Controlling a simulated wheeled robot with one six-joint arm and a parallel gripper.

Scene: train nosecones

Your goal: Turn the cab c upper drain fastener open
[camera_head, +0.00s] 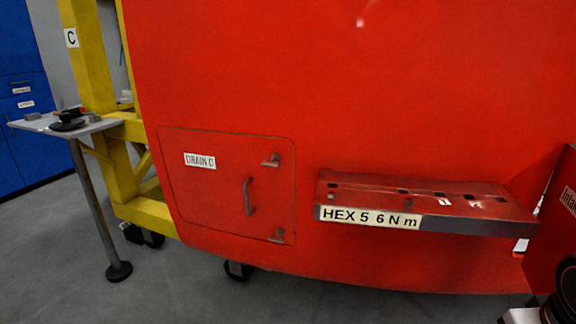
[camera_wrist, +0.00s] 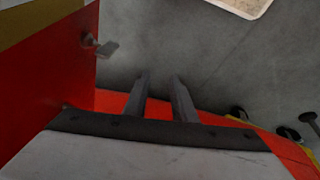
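The red drain hatch (camera_head: 225,210), labelled "DRAIN C", is set flush in the red nosecone in the head view. Its upper fastener (camera_head: 271,160) is a small grey lever at the upper right corner, which looks roughly level. A lower fastener (camera_head: 277,236) sits at the lower right corner, with a grey handle (camera_head: 249,197) between them. In the wrist view my gripper (camera_wrist: 158,80) shows two grey fingers apart with nothing between them. A small grey lever or knob (camera_wrist: 106,48) stands out from a red surface left of the fingers; I cannot tell which fastener it is.
A red shelf (camera_head: 470,228) marked "HEX 5 6 N m" juts out right of the hatch. A red box (camera_head: 560,225) stands at far right. A yellow frame (camera_head: 92,60) marked "C" and a small grey table (camera_head: 85,127) with tools stand at left. Grey floor lies below.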

